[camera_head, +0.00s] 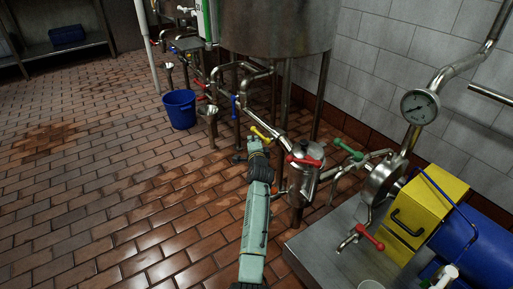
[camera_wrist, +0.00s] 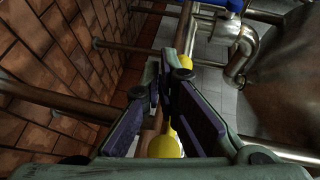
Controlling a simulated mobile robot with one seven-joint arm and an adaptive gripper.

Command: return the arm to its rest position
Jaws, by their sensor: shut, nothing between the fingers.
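My arm reaches up from the bottom middle of the head view, with my gripper (camera_head: 257,145) at its far end among the pipes. In the wrist view my gripper (camera_wrist: 164,75) has its fingers closed together, with nothing held. A yellow valve handle (camera_head: 263,133) is right by the gripper in the head view. In the wrist view the yellow handle (camera_wrist: 165,146) shows past the fingers, which partly hide it. I cannot tell whether they touch it.
A red-handled valve (camera_head: 306,160) and a green handle (camera_head: 347,149) are close on the right. A blue handle (camera_head: 235,106) is just beyond. The steel tank (camera_head: 278,27) hangs above. A yellow-and-blue pump (camera_head: 424,205) stands at right. Open tiled floor (camera_head: 110,190) lies left.

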